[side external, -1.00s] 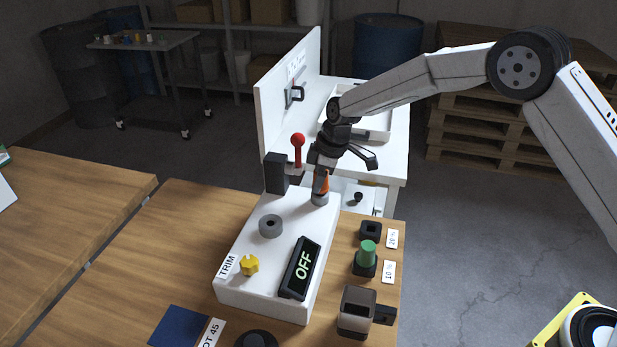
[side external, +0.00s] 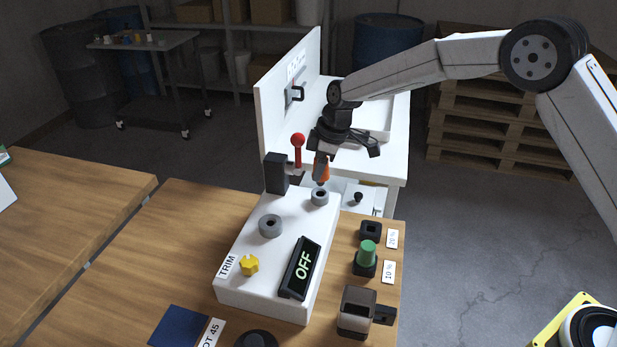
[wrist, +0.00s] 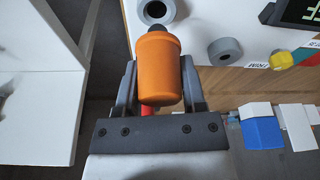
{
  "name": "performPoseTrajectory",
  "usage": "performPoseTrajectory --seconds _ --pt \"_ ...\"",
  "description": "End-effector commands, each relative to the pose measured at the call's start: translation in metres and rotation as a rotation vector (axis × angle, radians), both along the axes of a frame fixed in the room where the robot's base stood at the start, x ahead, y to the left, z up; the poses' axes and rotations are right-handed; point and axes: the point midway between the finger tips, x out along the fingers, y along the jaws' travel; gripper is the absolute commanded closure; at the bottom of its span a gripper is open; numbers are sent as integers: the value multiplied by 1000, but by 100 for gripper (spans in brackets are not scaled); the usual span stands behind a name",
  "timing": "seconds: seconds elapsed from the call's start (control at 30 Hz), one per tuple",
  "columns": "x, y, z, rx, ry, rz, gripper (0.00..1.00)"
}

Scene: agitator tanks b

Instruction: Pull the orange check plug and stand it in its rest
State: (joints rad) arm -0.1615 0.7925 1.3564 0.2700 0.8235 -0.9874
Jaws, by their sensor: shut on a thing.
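My gripper (wrist: 158,75) is shut on the orange check plug (wrist: 157,68), with one finger on each side of it. In the side external view, the plug (side external: 324,171) shows just below my gripper and appears clear of the grey ring socket (side external: 320,198) on the white panel box. The socket's dark opening is partly visible under the plug. An empty black square holder (side external: 371,230) stands on the wooden table, beside a card. A green plug (side external: 368,251) stands in another black holder in front of it.
The white box (side external: 262,298) carries a second grey ring (side external: 270,227), a yellow knob (side external: 249,265) and a display reading OFF (side external: 301,267). A red-knobbed lever (side external: 298,142) and black block (side external: 276,173) stand close left of my gripper. A grey-brown container (side external: 357,311) stands at the front right.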

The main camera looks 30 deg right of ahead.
Motion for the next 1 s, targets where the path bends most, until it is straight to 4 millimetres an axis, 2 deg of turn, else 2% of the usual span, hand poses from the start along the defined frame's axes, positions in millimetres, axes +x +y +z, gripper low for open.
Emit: performPoseTrajectory --seconds 0.27,0.57,0.77,1.0 --pt "-1 -2 0 1 0 -1 100" --pt "-14 -16 -5 3 1 1 100" --pt "-35 -38 -11 6 2 2 100" --pt "-70 -66 -21 5 1 1 100"
